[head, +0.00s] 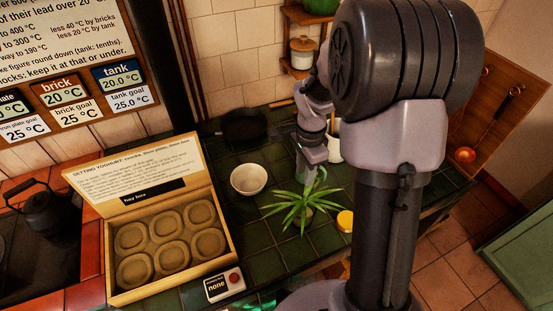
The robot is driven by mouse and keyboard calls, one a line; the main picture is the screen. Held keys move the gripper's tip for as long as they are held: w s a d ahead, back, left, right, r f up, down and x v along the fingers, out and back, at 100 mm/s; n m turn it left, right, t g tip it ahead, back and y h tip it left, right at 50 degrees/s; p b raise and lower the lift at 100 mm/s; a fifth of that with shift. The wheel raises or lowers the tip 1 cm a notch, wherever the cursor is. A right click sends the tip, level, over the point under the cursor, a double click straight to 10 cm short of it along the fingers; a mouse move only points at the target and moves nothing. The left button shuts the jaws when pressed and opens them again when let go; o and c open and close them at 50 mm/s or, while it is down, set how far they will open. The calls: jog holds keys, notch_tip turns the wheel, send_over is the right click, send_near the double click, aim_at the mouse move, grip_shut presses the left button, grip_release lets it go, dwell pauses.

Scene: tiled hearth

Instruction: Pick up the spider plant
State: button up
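The spider plant (303,204) has long, thin green leaves spreading out low over the green-tiled counter. Its leaves hide most of whatever it stands in. My gripper (311,177) points down just above and behind the plant's centre, close to the upper leaves. Its fingers are small and partly mixed with the leaves, so I cannot see whether they are apart or touch the plant. My arm fills the right of the view and hides part of the counter.
A cream bowl (248,179) stands left of the plant, and a yellow lid (345,221) lies to its right. A white container (334,150) stands behind. The open hay box (226,238) and a small red-button device (223,286) are at left. A dark pan (243,125) lies at the back.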

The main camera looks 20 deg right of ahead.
aim_at(304, 200)
jog(key=f+b, duration=0.1)
jog(key=f, duration=0.3)
jog(key=s+f+b, duration=0.1)
jog(key=f, duration=0.3)
jog(key=f+b, duration=0.1)
jog(key=f, duration=0.3)
jog(key=shift+s, duration=0.25)
notch_tip(304, 200, down, 5)
jog(key=shift+w+d+f+b, duration=0.1)
jog(key=shift+d+b, duration=0.05)
jog(key=shift+b, duration=0.95)
grip_shut()
